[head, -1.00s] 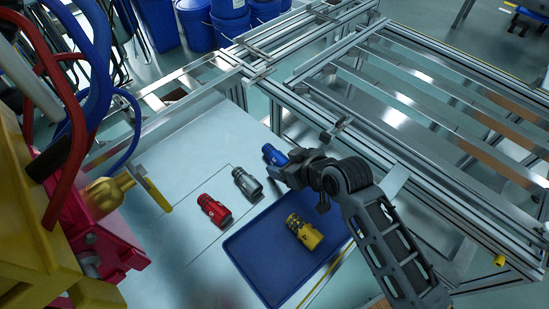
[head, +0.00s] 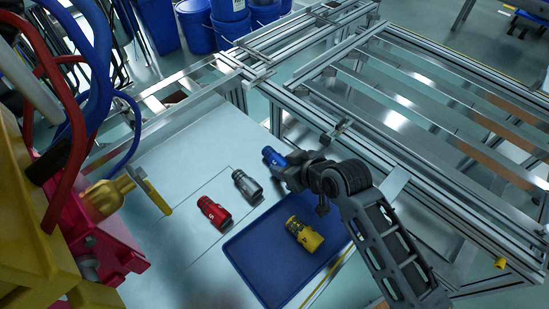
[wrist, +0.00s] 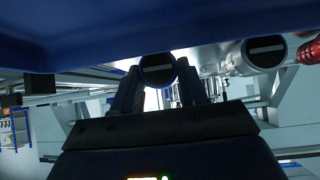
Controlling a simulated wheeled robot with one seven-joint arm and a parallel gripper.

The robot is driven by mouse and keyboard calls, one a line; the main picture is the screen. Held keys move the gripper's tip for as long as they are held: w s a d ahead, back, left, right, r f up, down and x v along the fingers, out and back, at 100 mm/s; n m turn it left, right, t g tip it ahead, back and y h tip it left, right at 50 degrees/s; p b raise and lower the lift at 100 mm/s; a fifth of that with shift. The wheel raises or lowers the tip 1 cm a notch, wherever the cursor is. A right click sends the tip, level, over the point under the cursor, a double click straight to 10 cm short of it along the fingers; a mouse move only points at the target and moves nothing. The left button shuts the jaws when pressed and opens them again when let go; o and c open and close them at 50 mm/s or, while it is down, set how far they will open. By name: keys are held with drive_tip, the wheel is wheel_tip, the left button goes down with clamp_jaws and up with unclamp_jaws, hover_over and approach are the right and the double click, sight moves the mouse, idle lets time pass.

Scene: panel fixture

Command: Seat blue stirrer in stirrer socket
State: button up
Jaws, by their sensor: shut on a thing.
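The blue stirrer (head: 273,157) is a short blue cylinder at the far edge of the grey table, past the blue tray. My gripper (head: 286,167) is shut on it from the right. In the wrist view, the blue stirrer (wrist: 158,70) shows end-on, a dark round face with a blue rim, between my two fingers. From these views I cannot tell whether it is lifted or touching the table. I cannot pick out the stirrer socket for certain.
A grey cylinder (head: 246,184) and a red cylinder (head: 214,212) lie on the table. A yellow one (head: 304,234) lies in the blue tray (head: 262,270). A yellow and pink fixture (head: 105,240) with hoses stands at left. Metal rails (head: 330,75) border the table behind and right.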

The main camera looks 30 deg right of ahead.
drive_tip(key=shift+r, duration=0.15)
drive_tip(key=shift+r+p, duration=2.8)
drive_tip(key=shift+r, duration=0.05)
